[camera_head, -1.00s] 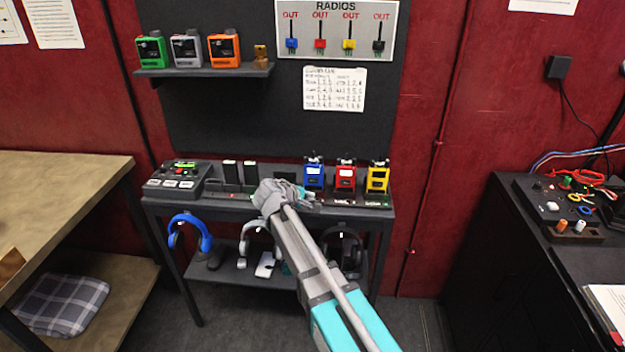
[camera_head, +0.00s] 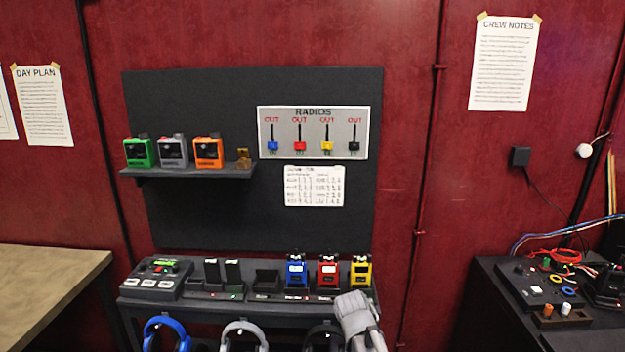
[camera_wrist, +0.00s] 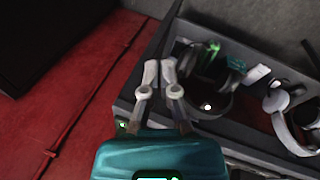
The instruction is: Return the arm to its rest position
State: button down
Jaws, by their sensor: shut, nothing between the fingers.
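My gripper (camera_wrist: 159,68) shows in the wrist view with its two grey fingers together and nothing between them. It points toward the red wall and a dark shelf where headphones lie. In the head view the grey end of my arm (camera_head: 357,315) shows at the bottom, right of centre, in front of the right end of the black rack. It overlaps the rack's edge below the yellow radio (camera_head: 361,272); I cannot tell how far apart they are. The fingers cannot be made out there.
The rack holds a button box (camera_head: 157,279), a blue radio (camera_head: 296,272) and a red radio (camera_head: 328,271). Blue headphones (camera_head: 182,333) and grey headphones (camera_head: 243,333) hang below. A wooden table (camera_head: 50,290) stands left, a dark bench (camera_head: 490,300) right.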

jog(key=s+d+m+g+y, duration=0.1)
jog(key=s+d+m+y, duration=0.2)
jog(key=s, duration=0.5)
jog(key=shift+r+g+p, duration=0.2)
jog(key=shift+g+p, duration=0.1)
jog(key=shift+p, duration=0.15)
dwell(0.6)
